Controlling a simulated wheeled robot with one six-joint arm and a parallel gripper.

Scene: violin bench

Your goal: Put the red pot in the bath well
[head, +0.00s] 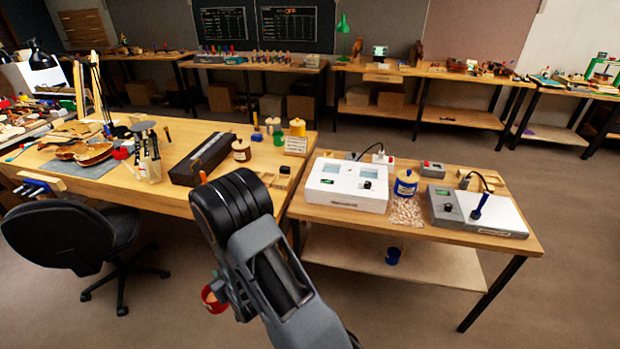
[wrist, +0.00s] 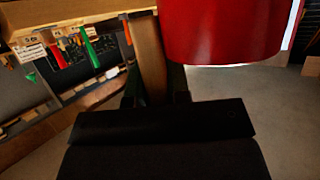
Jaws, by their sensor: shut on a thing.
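The red pot (head: 209,300) is low in front of the benches in the head view, left of my forearm, with a tan inside. In the wrist view the red pot (wrist: 222,32) fills the top right. My gripper (wrist: 156,92) is shut on it, with a brown, wood-like strip between the fingers; the exact contact is hard to see. In the head view my gripper (head: 222,291) is partly hidden by my arm. A white box (head: 346,198) on the right bench has two pale blue rectangles on top, which look like the bath wells. The pot is well apart from it.
Right of the white box stand a blue-lidded jar (head: 405,185), a heap of pellets (head: 405,212) and a grey device (head: 445,206).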

